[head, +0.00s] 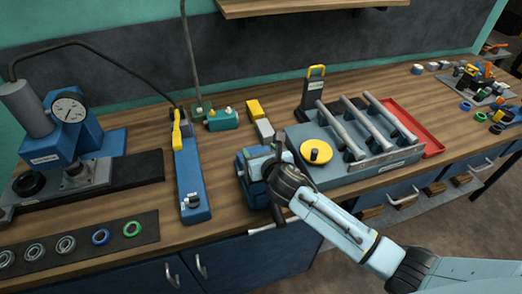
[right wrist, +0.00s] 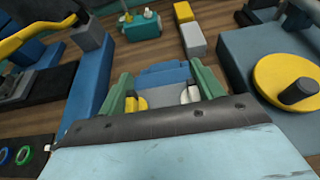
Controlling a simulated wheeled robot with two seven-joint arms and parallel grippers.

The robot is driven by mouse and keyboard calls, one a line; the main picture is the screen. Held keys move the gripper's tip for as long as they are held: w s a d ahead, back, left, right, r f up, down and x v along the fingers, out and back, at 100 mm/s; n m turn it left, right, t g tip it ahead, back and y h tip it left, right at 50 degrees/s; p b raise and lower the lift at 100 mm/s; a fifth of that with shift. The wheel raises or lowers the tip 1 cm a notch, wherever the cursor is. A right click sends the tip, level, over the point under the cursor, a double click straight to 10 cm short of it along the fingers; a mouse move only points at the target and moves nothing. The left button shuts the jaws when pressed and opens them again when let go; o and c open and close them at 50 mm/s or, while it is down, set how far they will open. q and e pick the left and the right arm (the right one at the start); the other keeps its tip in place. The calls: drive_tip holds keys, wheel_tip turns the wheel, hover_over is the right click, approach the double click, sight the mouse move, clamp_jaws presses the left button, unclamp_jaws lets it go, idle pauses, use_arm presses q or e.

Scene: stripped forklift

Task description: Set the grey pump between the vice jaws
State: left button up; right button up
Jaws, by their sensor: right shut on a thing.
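The blue vice (head: 254,190) stands at the front edge of the bench, left of the grey tool block. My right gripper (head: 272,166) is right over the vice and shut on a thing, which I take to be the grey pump. The gripper hides nearly all of the held thing, so its seating between the jaws cannot be told. In the right wrist view, blue vice parts (right wrist: 163,75) show between two green uprights, with small yellow and pale pieces beside them. My left gripper is not in view.
A grey block with a yellow disc (head: 316,152) and metal bars stands close on the right, before a red tray (head: 414,128). A long blue tool (head: 190,180) lies left. Yellow and grey blocks (head: 264,129) sit behind. Bench wood is clear between the long tool and vice.

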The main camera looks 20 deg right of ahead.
drive_tip(key=shift+w+r, duration=0.1)
drive_tip(key=shift+r, duration=0.05)
drive_tip(key=o, duration=2)
drive_tip(key=shift+f, duration=0.3)
drive_tip(key=shift+c, duration=0.2)
drive_tip(key=shift+r, duration=0.15)
wheel_tip(320, 180, up, 5)
drive_tip(key=p, duration=0.6)
drive_tip(key=shift+r, duration=0.2)
wheel_tip(320, 180, up, 3)
drive_tip(key=shift+f, duration=0.2)
drive_tip(key=shift+s, duration=0.2)
